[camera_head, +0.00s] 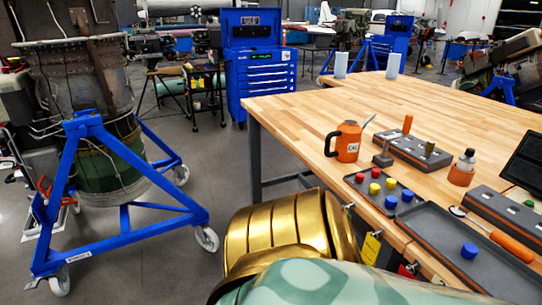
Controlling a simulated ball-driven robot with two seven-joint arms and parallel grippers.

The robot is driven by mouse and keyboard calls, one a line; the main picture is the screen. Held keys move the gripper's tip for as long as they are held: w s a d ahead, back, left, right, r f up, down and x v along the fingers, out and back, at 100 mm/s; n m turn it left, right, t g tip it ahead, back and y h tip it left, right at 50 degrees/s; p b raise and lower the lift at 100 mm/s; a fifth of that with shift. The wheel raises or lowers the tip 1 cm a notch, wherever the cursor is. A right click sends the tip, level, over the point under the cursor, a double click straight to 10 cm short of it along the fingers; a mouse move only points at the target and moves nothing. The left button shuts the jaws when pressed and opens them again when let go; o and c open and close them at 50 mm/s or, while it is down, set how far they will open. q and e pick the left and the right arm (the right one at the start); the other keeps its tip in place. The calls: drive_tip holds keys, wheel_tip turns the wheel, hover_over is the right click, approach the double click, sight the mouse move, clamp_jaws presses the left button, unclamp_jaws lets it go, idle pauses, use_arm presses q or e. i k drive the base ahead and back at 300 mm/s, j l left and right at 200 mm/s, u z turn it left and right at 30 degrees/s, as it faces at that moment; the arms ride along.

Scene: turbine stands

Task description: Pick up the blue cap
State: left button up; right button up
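A single round blue cap (469,251) lies on the dark grey tray (436,231) near the front edge of the wooden workbench. Two more blue caps, a left one (391,202) and a right one (408,196), sit in a smaller dark tray (364,192) behind it, with red and yellow caps. A gold and pale green part of my own arm fills the bottom middle, in front of the bench edge. Neither gripper's fingers are in view.
An orange can (344,142), a grey block with holes (415,150), an orange-based bottle (462,168) and an orange-handled tool (512,246) are on the workbench (432,96). A blue-framed turbine stand (122,210) is at left. Floor between stand and bench is clear.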

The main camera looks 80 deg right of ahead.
sight(469, 251)
drive_tip(key=z, duration=4.2)
